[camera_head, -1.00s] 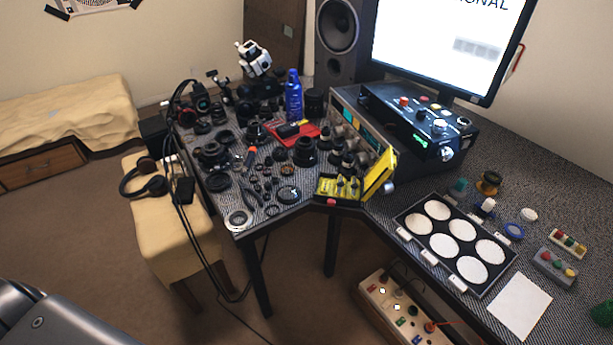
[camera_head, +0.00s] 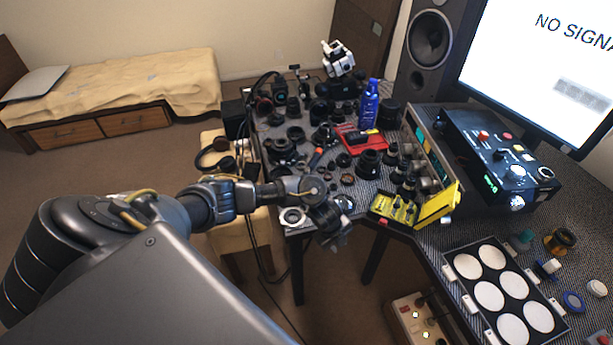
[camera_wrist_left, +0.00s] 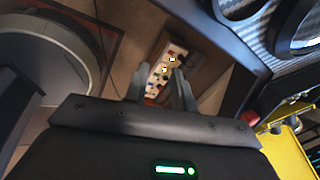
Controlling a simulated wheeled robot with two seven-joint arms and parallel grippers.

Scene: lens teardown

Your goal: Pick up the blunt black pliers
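I cannot make out the blunt black pliers for certain. Small dark tools lie on the near part of the left table wing (camera_head: 270,205), and my left arm covers much of that spot. My left gripper (camera_head: 337,242) hangs in front of the table's near edge, pointing down. In the left wrist view its two fingers (camera_wrist_left: 160,80) stand apart with nothing between them; floor and a box with buttons show far below. My right gripper is in no view.
A yellow-lidded case (camera_head: 435,207) stands right of the gripper. A silver ring (camera_head: 292,216) lies at the near edge. Many black lens parts, a blue bottle (camera_head: 369,103) and a red tray (camera_head: 366,143) crowd the table. A button box (camera_head: 412,318) sits below.

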